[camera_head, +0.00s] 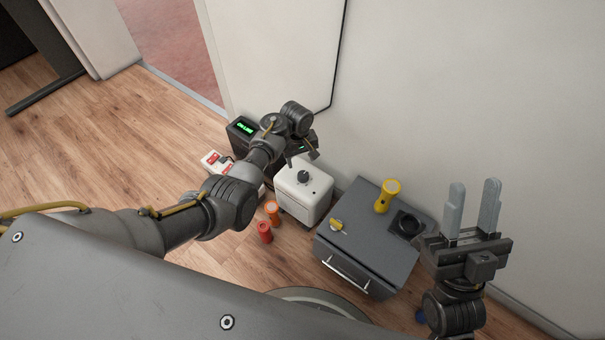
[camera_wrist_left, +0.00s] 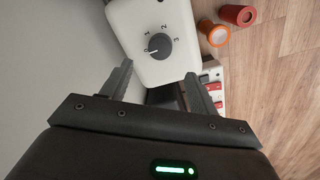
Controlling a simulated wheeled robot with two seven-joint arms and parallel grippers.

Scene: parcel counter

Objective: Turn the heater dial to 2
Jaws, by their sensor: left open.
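The heater is a white box (camera_head: 304,200) on the floor near the wall, with a dark round dial (camera_head: 303,177) on top. In the left wrist view the dial (camera_wrist_left: 158,48) has a white pointer line and marks 1, 2 and 3 around it. The pointer faces left in that view, away from the 2 and below the 1. My left gripper (camera_head: 303,157) is open and empty above the heater's far side; in its wrist view the fingers (camera_wrist_left: 160,75) are apart, short of the dial and not touching it. My right gripper (camera_head: 474,184) is open and empty, fingers up, at the right.
A grey cabinet (camera_head: 350,248) with a handle stands right of the heater, bearing a yellow flashlight (camera_head: 386,196) and a yellow knob (camera_head: 337,226). Orange (camera_head: 272,210) and red (camera_head: 265,232) cylinders stand in front. A black box with a green display (camera_head: 241,128) is behind my left arm.

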